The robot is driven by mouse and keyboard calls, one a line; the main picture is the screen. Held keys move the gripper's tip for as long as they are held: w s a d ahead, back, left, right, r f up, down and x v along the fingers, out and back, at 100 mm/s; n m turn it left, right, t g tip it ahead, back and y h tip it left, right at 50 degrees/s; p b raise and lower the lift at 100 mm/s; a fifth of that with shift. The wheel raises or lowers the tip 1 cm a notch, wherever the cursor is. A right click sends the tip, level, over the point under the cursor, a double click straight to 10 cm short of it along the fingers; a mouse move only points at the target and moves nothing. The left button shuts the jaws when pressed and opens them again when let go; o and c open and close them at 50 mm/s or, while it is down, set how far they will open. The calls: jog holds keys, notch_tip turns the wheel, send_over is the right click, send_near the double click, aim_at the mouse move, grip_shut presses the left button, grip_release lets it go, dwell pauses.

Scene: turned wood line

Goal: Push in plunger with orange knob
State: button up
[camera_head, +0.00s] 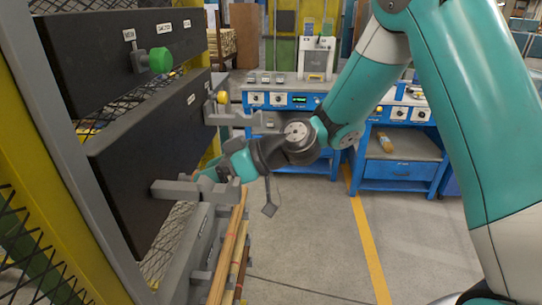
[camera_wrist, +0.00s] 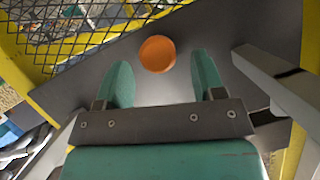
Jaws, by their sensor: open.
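The orange knob (camera_wrist: 157,53) shows in the wrist view as a round disc against a dark panel (camera_wrist: 225,85). My gripper (camera_wrist: 162,72) is open, with its two teal fingers apart and nothing between them. The knob appears between the fingertips, slightly beyond them; I cannot tell the exact gap or whether they touch. In the head view my gripper (camera_head: 212,172) is close to the lower dark panel (camera_head: 125,165), behind a grey bracket.
A green knob (camera_head: 160,60) sits on the upper panel and a yellow knob (camera_head: 222,97) farther along. A grey bracket (camera_head: 185,189) juts out near my gripper; a grey bar (camera_wrist: 280,80) stands right of the fingers in the wrist view.

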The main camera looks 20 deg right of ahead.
jog(key=b+v, duration=0.2)
jog(key=v, duration=1.2)
jog(key=shift+b, duration=0.4)
jog(key=shift+s+d, duration=0.1)
jog(key=s+a+f+m+g+h, duration=0.1)
jog(key=s+h, duration=0.3)
jog(key=s, duration=0.5)
jog(key=s+a+f+m+g+h, duration=0.2)
jog(key=s+m+g+h, duration=0.1)
jog(key=s, duration=0.7)
jog(key=shift+f+h, duration=0.2)
jog(key=shift+h, duration=0.6)
jog(key=shift+c, duration=0.3)
